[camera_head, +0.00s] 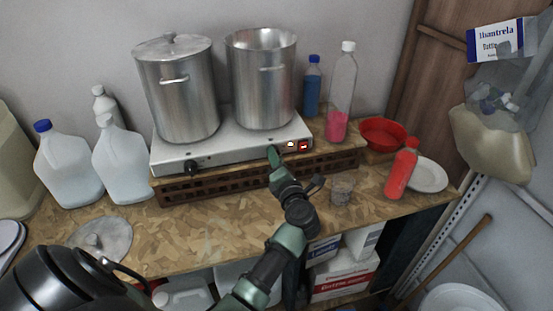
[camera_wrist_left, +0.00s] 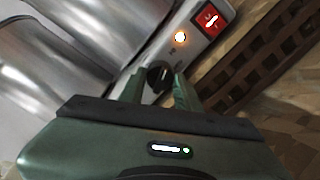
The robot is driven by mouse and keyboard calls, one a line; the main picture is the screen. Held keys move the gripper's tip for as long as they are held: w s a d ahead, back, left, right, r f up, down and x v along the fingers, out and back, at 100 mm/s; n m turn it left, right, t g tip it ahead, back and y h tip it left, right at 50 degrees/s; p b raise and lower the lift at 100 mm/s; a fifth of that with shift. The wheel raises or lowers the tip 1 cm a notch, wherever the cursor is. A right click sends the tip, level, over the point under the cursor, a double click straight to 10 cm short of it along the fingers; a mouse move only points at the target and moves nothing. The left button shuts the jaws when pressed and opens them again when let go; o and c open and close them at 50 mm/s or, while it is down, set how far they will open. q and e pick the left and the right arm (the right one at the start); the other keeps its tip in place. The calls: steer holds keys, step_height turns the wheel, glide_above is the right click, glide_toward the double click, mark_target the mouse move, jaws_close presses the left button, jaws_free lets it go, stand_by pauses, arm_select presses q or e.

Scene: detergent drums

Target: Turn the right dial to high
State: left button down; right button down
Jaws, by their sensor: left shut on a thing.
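A white two-burner hot plate (camera_head: 228,146) stands on a low brown slatted rack. Its left dial (camera_head: 191,167) is black and in plain view. The right dial (camera_wrist_left: 158,76) is a black knob, seen in the left wrist view between the fingers of my left gripper (camera_wrist_left: 155,90). In the head view my left gripper (camera_head: 274,156) is at the hot plate's front right and covers that dial. The fingers are shut on the dial. An indicator lamp (camera_wrist_left: 180,37) glows beside a red switch (camera_wrist_left: 209,18). The dial's setting cannot be read. My right gripper is not in view.
Two steel pots, one lidded (camera_head: 177,90) and one open (camera_head: 262,80), stand on the burners. A clear glass (camera_head: 342,189) and a red bottle (camera_head: 401,170) stand right of my arm. White jugs (camera_head: 68,165) stand left.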

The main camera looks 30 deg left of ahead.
arm_select(q)
steer(key=c, duration=1)
jaws_free()
steer(key=shift+d, duration=0.1)
steer(key=p+v, duration=0.1)
steer(key=v, duration=0.6)
steer(key=shift+s+d, duration=0.25)
steer(key=shift+s, duration=0.05)
